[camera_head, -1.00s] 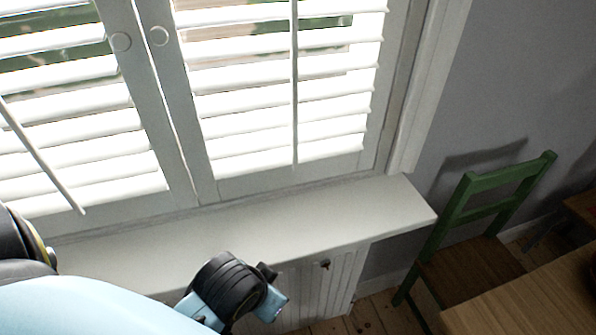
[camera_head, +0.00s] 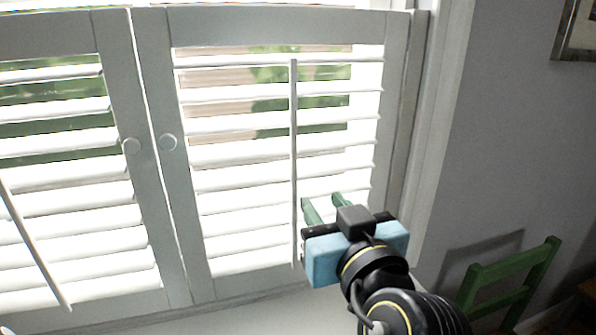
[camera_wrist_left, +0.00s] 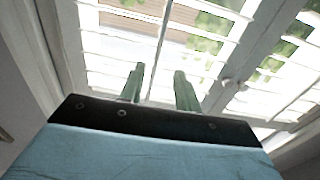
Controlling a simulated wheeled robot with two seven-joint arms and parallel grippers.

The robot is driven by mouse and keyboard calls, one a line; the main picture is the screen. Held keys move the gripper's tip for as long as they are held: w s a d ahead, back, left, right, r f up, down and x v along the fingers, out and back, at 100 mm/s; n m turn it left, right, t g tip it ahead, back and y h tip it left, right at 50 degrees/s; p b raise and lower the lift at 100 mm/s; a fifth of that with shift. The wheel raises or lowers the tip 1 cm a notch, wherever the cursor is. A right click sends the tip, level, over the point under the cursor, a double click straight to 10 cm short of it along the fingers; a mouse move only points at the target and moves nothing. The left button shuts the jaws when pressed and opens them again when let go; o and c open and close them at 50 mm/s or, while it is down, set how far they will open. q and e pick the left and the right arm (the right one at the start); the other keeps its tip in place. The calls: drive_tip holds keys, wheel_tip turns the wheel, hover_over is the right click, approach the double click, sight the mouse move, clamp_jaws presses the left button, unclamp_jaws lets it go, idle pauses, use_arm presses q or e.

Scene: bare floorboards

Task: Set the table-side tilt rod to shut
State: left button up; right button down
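The table-side tilt rod (camera_head: 294,150) is a thin white rod in front of the right shutter panel, nearly upright. The white slats (camera_head: 235,153) behind it have gaps that show green outside. My left gripper (camera_head: 325,208) is near the lower part of the rod, a little to its right in the head view. Its two green fingers are apart with nothing visibly gripped. In the left wrist view the rod (camera_wrist_left: 161,45) appears between the open fingers (camera_wrist_left: 160,80), beyond their tips; I cannot tell the exact distance. My right gripper is not in view.
The left shutter panel has its own slanting rod (camera_head: 35,243). Two round knobs (camera_head: 168,142) sit on the middle stiles. The white sill (camera_head: 240,318) runs below. A green chair (camera_head: 510,280) stands at the lower right by the grey wall, under a framed picture (camera_head: 578,30).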

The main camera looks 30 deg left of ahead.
sight(295, 166)
use_arm(q)
drive_tip(key=p+x, duration=0.2)
drive_tip(key=x, duration=1.1)
drive_tip(key=shift+s+a, duration=0.1)
clamp_jaws()
